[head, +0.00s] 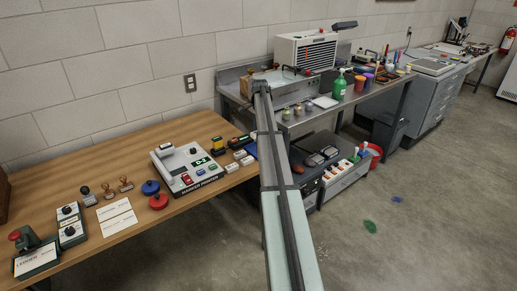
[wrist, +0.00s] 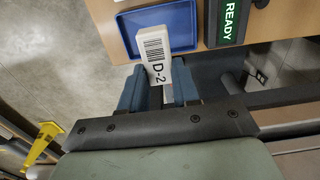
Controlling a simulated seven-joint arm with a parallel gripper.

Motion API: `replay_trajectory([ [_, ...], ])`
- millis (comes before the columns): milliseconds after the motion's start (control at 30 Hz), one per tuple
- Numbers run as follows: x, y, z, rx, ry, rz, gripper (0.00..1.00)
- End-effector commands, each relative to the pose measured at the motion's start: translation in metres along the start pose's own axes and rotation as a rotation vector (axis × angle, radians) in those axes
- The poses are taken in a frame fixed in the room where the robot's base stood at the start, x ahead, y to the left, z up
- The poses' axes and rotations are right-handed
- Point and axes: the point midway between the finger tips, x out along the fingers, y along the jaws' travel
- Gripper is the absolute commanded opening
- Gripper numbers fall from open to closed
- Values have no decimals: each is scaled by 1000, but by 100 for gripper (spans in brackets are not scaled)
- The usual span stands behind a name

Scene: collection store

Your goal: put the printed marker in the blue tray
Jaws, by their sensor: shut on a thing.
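The printed marker (wrist: 155,58) is a white tag with a barcode and "D-2" on it, in the wrist view. My gripper (wrist: 157,90) is shut on its lower part, with a blue finger on each side. The blue tray (wrist: 124,34) lies on the wooden bench just beyond the marker, and the marker overlaps its near edge in the picture. I cannot tell the height between them. In the head view, my arm hides the gripper and the held marker; a bit of blue (head: 251,150) shows beside the arm.
The marker printer (head: 190,168) stands on the wooden bench (head: 130,245), with several small white blocks (head: 238,160) at its right. A green "READY" sign (wrist: 231,22) is right of the tray. A steel bench (head: 330,110) with many items stands behind.

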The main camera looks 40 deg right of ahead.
Motion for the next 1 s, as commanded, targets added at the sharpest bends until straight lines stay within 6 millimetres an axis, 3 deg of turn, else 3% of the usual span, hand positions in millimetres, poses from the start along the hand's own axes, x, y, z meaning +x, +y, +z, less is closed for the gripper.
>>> replay_trajectory([
  [233,40,0,0,1,-1,1,0],
  [700,86,0,0,3,-1,1,0],
  [1000,88,0,0,3,0,0,0],
])
